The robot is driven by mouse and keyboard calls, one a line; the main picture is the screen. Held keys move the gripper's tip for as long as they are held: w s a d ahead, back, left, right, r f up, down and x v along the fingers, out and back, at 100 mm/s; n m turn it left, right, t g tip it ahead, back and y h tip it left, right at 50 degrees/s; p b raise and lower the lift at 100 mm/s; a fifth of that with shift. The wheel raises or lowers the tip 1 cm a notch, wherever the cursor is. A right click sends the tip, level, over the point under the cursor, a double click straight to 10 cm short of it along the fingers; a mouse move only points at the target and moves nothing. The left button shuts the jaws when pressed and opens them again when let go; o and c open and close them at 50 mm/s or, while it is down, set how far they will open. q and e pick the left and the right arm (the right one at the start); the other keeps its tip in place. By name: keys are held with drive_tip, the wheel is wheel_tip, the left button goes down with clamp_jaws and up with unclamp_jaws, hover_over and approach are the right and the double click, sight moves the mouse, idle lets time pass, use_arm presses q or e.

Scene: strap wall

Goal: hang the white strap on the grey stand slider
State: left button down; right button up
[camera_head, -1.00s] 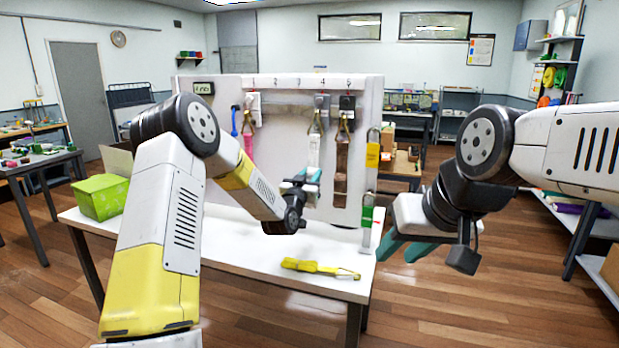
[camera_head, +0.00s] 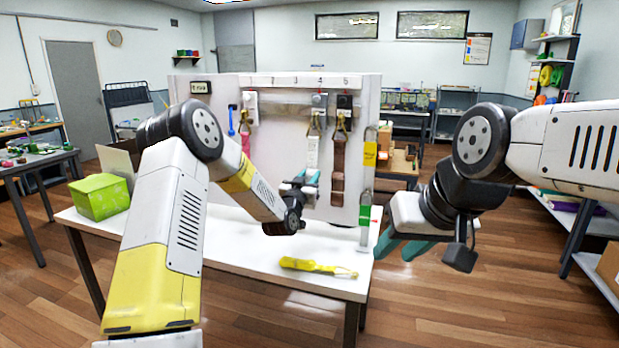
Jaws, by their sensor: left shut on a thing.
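The white strap (camera_head: 312,152) hangs straight down on the wall panel, its brass-coloured ring end just below the grey slider (camera_head: 319,103) under number 4. I cannot tell at this size whether the ring sits on the slider's hook. My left gripper (camera_head: 306,184) has teal fingers and is shut on the lower part of the white strap, in front of the panel. The strap's lower end is hidden by the gripper. My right gripper (camera_head: 403,247) is empty, its teal fingers apart, right of the table and away from the panel.
A brown strap (camera_head: 339,165) hangs under the black slider (camera_head: 345,104) to the right. A pink strap (camera_head: 246,143) hangs at the left, partly behind my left arm. A yellow strap (camera_head: 312,266) lies on the white table (camera_head: 240,248). A green box (camera_head: 99,196) stands at its left end.

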use_arm(q)
drive_tip(key=c, duration=0.9)
unclamp_jaws()
drive_tip(key=shift+c, duration=0.2)
drive_tip(key=s+a+r+g+y, duration=0.1)
drive_tip(key=s+a+r+g, duration=0.15)
drive_tip(key=s, duration=0.55)
drive_tip(key=s+a+r+g+y, duration=0.1)
drive_tip(key=s+a+r+g, duration=0.1)
drive_tip(key=s+a, duration=0.35)
drive_tip(key=s+a+r+g+y, duration=0.1)
drive_tip(key=s+a+r+g, duration=0.15)
drive_tip(key=s, duration=0.65)
drive_tip(key=s+a+n+g, duration=0.1)
drive_tip(key=s+a+g, duration=0.1)
drive_tip(key=s, duration=1)
drive_tip(key=s+a+f+n+g+y, duration=0.1)
drive_tip(key=s+a+n+g, duration=0.1)
drive_tip(key=s, duration=1.1)
drive_tip(key=shift+s+g, duration=0.25)
drive_tip(key=shift+g, duration=0.55)
